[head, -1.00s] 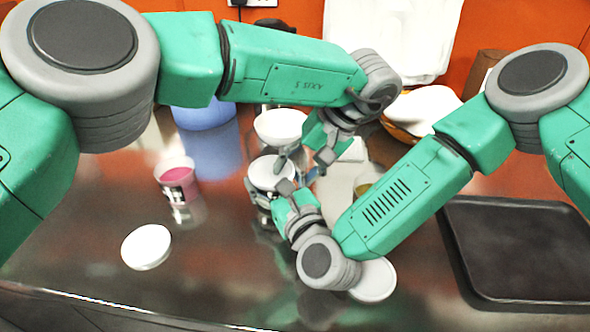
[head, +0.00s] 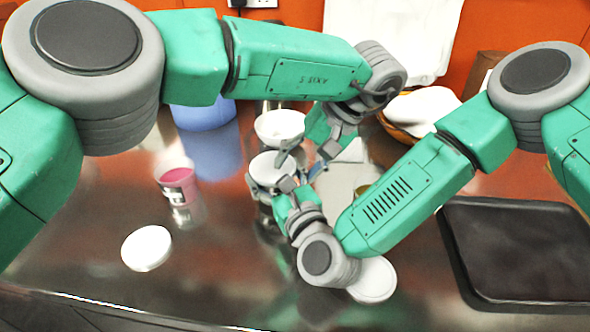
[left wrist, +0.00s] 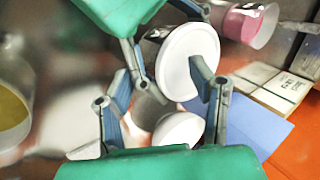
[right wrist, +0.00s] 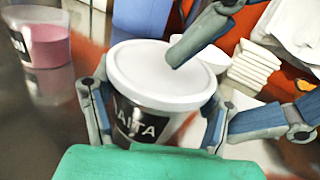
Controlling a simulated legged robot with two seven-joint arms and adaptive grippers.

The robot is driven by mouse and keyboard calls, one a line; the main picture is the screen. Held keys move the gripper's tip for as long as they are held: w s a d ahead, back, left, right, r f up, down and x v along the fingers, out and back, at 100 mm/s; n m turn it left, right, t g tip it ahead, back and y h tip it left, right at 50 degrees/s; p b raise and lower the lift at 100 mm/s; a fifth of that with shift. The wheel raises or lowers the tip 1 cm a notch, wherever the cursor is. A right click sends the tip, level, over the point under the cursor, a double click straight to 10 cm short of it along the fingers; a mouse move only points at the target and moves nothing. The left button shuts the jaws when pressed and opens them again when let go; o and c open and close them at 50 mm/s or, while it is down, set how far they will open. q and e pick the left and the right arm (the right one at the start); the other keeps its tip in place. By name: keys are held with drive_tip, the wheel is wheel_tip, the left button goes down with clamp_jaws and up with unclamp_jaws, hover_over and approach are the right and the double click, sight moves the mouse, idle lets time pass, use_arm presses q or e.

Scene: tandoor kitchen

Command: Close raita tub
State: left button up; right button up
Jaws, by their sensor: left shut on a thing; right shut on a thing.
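The raita tub (head: 261,186) stands upright with a white lid (right wrist: 140,75) over its mouth; its dark label shows in the right wrist view (right wrist: 152,124). The lid looks level, and I see no clear gap at its rim. My right gripper (right wrist: 155,115) is shut around the tub's sides, one finger on each side. My left gripper (head: 300,165) reaches in from behind and to the right. One of its fingers lies against the lid's top, also seen in the left wrist view (left wrist: 185,50). Its other finger's contact is unclear.
A pink tub (head: 177,183) stands open to the left. Loose white lids lie at front left (head: 147,248) and beneath my right arm (head: 374,281). A white bowl (head: 280,126) and a blue container (head: 205,116) stand behind. A black tray (head: 520,285) fills the right side.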

use_arm(q)
drive_tip(key=shift+d+r, duration=0.3)
drive_tip(key=shift+r, duration=0.65)
drive_tip(key=c, duration=0.4)
use_arm(e)
drive_tip(key=shift+d+f, duration=0.25)
drive_tip(key=shift+f, duration=0.35)
use_arm(q)
drive_tip(key=shift+s+d+r, duration=0.15)
drive_tip(key=shift+d, duration=0.1)
drive_tip(key=shift+c, duration=0.2)
use_arm(e)
drive_tip(key=shift+s+r, duration=0.15)
drive_tip(key=o, duration=1.7)
drive_tip(key=shift+a, duration=0.15)
drive_tip(key=shift+c, duration=0.2)
drive_tip(key=shift+o, duration=0.5)
drive_tip(key=shift+a, duration=0.1)
drive_tip(key=shift+s, duration=0.1)
drive_tip(key=v, duration=1.1)
drive_tip(key=shift+s+d+r, duration=0.1)
drive_tip(key=shift+s+d, duration=0.2)
use_arm(q)
drive_tip(key=shift+f, duration=0.2)
use_arm(e)
drive_tip(key=shift+r, duration=0.1)
